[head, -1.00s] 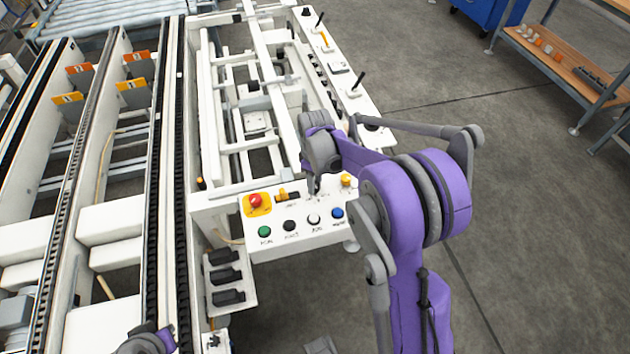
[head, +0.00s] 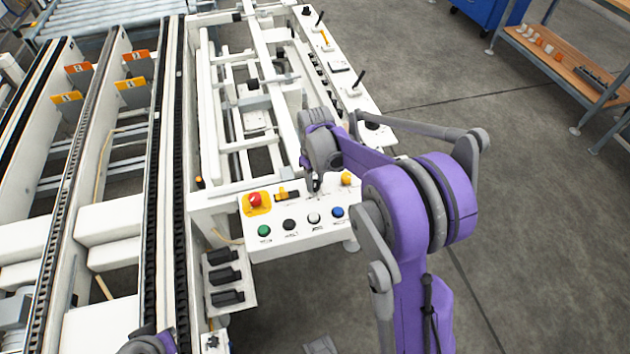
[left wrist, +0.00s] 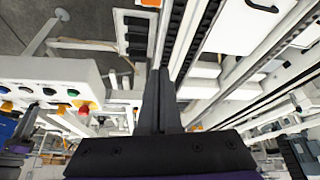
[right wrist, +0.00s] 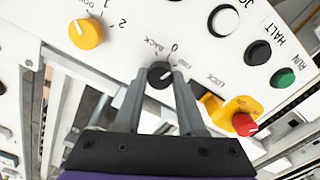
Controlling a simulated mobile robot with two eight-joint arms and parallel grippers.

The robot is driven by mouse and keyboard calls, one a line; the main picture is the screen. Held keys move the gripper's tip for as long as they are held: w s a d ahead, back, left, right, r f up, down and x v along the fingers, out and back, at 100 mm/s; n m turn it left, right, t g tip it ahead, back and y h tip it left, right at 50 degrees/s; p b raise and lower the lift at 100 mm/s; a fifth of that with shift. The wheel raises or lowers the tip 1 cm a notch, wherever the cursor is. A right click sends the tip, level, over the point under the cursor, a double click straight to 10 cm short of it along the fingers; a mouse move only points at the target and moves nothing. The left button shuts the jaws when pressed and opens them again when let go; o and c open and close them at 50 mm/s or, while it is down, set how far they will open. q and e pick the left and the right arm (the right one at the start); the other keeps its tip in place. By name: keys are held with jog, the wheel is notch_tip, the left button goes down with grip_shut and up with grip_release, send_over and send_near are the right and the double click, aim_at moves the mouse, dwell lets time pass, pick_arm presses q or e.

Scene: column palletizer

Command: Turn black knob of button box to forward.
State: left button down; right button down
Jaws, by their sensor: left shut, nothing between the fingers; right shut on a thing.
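The button box (head: 290,242) is a white panel at the machine's near corner in the head view. Its black knob (right wrist: 160,73) shows in the right wrist view, with printed marks BACK, 0 and one more beside it. My right gripper (right wrist: 160,82) has its fingertips on both sides of this knob and is shut on it. The pointer's exact setting is hard to read. In the head view the right gripper (head: 316,184) hides most of the knob. My left gripper (left wrist: 158,75) is shut and empty, away from the box, which shows at the left of its view.
A red emergency button (head: 255,199) on yellow and a yellow knob (head: 347,178) flank the black knob. Green (head: 264,230), black (head: 289,224), white (head: 314,218) and blue (head: 338,212) buttons line the front.

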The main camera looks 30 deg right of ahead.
aim_at(315, 183)
jog(key=m+b, duration=0.1)
jog(key=m, duration=0.4)
jog(key=shift+m, duration=0.3)
dwell(0.4)
jog(key=c, duration=0.5)
grip_release()
notch_tip(315, 183, up, 11)
jog(key=shift+p, duration=0.35)
